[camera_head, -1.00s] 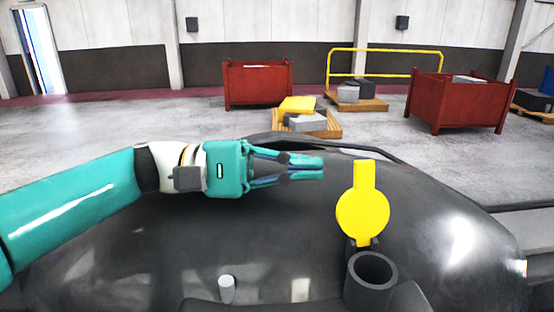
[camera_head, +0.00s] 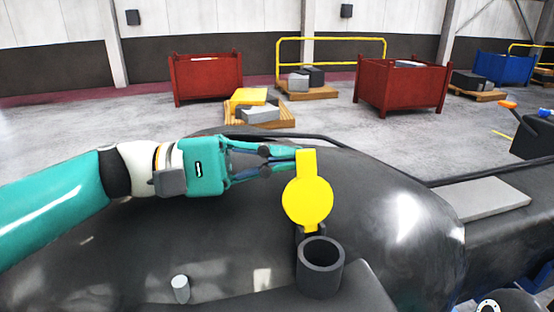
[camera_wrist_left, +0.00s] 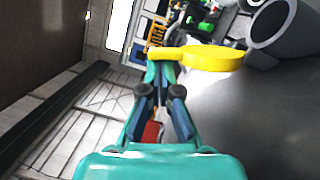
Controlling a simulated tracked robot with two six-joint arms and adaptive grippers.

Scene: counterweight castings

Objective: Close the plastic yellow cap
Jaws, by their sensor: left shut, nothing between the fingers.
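The yellow cap (camera_head: 307,203) stands upright and open, its round disc facing me and its tab pointing up. It is joined at its bottom to the back of the black filler neck (camera_head: 321,268), whose round mouth is uncovered. My left gripper (camera_head: 297,156) is shut and empty, with its fingertips right at the left edge of the cap's tab. In the left wrist view the fingertips (camera_wrist_left: 165,68) are close beside the cap (camera_wrist_left: 205,57); I cannot tell whether they touch it. The neck (camera_wrist_left: 285,25) shows at the top right there. My right gripper is not in view.
The neck sits on a large, dark, rounded machine body (camera_head: 150,250) with a small grey peg (camera_head: 181,289) at the front. A black hose (camera_head: 370,160) runs behind the cap. Red bins (camera_head: 402,88), a pallet (camera_head: 262,118) and a yellow rail (camera_head: 332,41) stand far off.

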